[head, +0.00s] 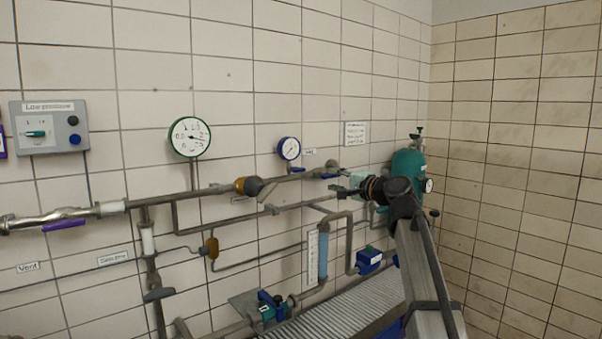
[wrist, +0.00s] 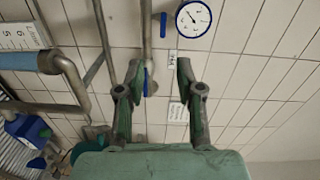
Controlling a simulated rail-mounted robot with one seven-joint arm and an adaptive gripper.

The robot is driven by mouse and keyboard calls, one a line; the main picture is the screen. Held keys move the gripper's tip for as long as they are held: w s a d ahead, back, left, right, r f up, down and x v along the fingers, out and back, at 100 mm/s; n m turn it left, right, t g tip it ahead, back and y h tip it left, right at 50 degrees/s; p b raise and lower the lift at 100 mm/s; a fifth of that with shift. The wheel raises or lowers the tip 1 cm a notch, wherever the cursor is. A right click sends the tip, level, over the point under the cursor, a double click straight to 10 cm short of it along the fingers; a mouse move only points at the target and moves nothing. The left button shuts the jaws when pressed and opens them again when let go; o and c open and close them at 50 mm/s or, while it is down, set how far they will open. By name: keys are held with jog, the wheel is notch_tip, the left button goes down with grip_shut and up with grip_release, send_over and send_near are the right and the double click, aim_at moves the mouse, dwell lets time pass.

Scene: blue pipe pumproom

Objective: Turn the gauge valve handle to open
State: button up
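The blue-rimmed gauge (head: 289,148) is on the tiled wall, and it also shows in the wrist view (wrist: 193,18). A blue lever handle (head: 297,169) lies just below it on the pipe, and this lever shows in the wrist view (wrist: 163,25) too. A second blue lever (head: 329,176) is further right along the pipe, by my gripper (head: 341,183). In the wrist view this lever (wrist: 146,80) appears between my fingertips (wrist: 158,78), nearer the left finger. My gripper is open and empty. I cannot tell which lever is the gauge valve's, or the depth gap.
A green-rimmed gauge (head: 190,137) and a control box (head: 50,126) are to the left. Pipes run along the wall below. A green tank (head: 408,165) stands behind my arm at right. A flow tube (head: 323,250) is below.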

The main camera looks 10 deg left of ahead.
jog(key=m, duration=0.1)
jog(key=p, duration=0.3)
send_near(301, 170)
jog(key=x, duration=0.9)
jog(key=shift+w, duration=0.1)
jog(key=shift+x, duration=0.85)
grip_shut()
